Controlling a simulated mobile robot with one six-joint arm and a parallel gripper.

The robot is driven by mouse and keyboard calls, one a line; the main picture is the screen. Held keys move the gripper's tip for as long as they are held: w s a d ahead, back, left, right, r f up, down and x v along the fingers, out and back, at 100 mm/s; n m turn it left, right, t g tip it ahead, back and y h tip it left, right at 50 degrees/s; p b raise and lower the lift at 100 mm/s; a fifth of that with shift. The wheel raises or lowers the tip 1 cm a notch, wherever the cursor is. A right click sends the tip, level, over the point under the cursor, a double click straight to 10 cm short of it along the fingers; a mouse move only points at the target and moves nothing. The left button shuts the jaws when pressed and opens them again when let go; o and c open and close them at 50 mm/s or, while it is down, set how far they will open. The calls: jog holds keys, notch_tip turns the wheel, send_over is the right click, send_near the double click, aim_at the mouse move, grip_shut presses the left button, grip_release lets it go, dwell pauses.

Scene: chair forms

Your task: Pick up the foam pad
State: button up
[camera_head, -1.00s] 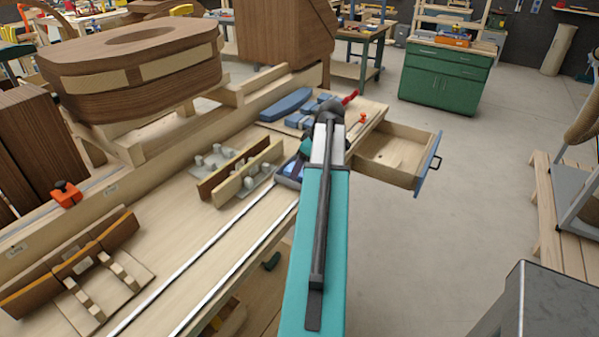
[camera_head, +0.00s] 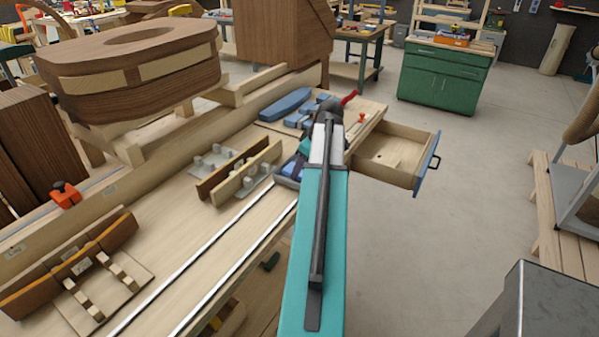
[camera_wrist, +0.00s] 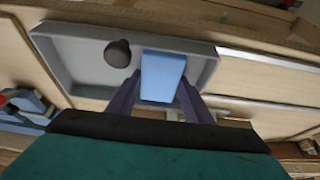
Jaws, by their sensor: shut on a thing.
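A light blue block, which I take for the foam pad (camera_wrist: 163,76), is between the two dark fingers of my gripper (camera_wrist: 157,92) in the wrist view. The fingers are shut on its sides. The pad shows over a shallow grey tray (camera_wrist: 70,58); I cannot tell whether it still touches the tray floor. A dark round knob-like thing (camera_wrist: 118,53) is in the tray left of the pad. In the head view my arm covers the fingers, and only a corner of the tray (camera_head: 288,183) shows left of it.
Blue pieces (camera_head: 287,104) lie on the bench behind the arm, near a red-handled tool (camera_head: 348,97). An open drawer (camera_head: 400,157) juts out at the right. Two metal rails run along the bench.

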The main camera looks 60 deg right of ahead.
jog(key=shift+r, duration=0.2)
jog(key=shift+r+b, duration=0.85)
jog(key=shift+r, duration=0.65)
jog(key=s+a+b, duration=0.2)
jog(key=s+a, duration=0.2)
jog(key=s, duration=0.2)
jog(key=s+a+r+b, duration=0.1)
jog(key=s+a+b, duration=0.1)
jog(key=s+a, duration=0.2)
jog(key=s, duration=0.3)
jog(key=shift+s+a+r, duration=0.25)
jog(key=shift+a+r, duration=0.05)
